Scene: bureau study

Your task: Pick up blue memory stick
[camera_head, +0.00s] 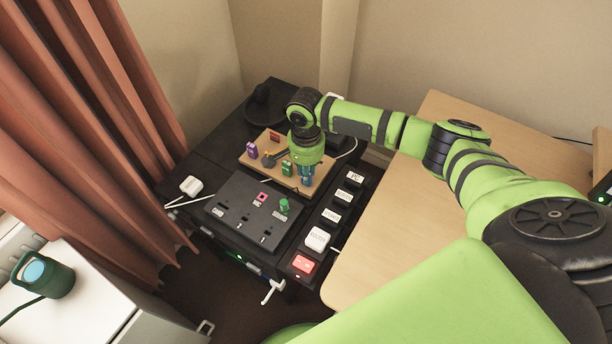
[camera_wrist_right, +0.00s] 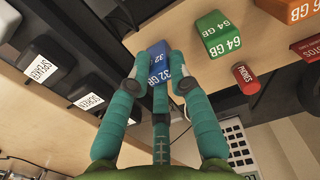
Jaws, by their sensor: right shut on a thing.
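The blue memory stick (camera_wrist_right: 156,55), marked "32 GB", sits between the fingertips of my right gripper (camera_wrist_right: 160,70) in the right wrist view. The teal fingers are shut on its sides, at the edge of the wooden board (camera_wrist_right: 185,65). In the head view my right gripper (camera_head: 306,174) points down over the right end of the wooden board (camera_head: 248,163), and its fingers hide most of the stick. I cannot tell whether the stick is clear of the board. My left gripper is not in view.
A green "64 GB" stick (camera_wrist_right: 218,36) stands close beside it, with an orange stick (camera_wrist_right: 282,8) and a small red cylinder (camera_wrist_right: 245,79). In the head view a purple stick (camera_head: 252,149) stands farther left. A black socket panel (camera_head: 235,218) and labelled switches (camera_head: 331,215) lie in front.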

